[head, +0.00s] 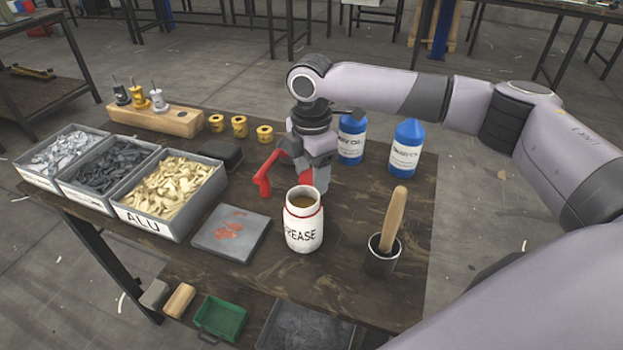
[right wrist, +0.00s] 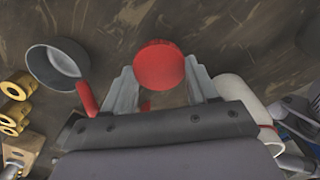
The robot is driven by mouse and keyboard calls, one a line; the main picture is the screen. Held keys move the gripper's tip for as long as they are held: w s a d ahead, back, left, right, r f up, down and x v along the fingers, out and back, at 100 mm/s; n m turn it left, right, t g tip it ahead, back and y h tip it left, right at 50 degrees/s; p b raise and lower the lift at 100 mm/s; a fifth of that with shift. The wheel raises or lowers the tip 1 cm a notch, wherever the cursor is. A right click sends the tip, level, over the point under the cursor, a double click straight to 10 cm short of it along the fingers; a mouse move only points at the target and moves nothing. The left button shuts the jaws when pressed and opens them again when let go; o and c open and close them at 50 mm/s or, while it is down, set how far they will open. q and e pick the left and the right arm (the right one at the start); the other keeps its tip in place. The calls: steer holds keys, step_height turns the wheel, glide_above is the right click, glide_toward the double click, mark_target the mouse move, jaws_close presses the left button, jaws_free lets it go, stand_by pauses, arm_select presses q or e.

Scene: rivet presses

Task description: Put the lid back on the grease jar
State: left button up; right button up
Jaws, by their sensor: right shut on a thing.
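The white grease jar (head: 304,222), with a red ring near its neck, stands upright and open on the table, brown grease showing inside. My right gripper (head: 318,180) points down just behind the jar. In the right wrist view it is shut on the round red lid (right wrist: 160,66), held between the fingertips. Part of the white jar (right wrist: 240,98) shows right of the fingers in the right wrist view. My left gripper is not in view.
A dark cup (head: 383,262) holding a wooden-handled tool stands right of the jar; a grey plate (head: 231,238) lies left. Blue-capped bottles (head: 405,150) and yellow spools (head: 240,127) stand behind. Parts bins (head: 168,196) fill the left.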

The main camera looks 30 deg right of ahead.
mark_target(311, 179)
arm_select(q)
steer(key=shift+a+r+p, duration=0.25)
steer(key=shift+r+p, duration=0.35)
steer(key=shift+p, duration=0.25)
arm_select(e)
step_height(311, 179, up, 18)
steer(key=shift+f, duration=0.2)
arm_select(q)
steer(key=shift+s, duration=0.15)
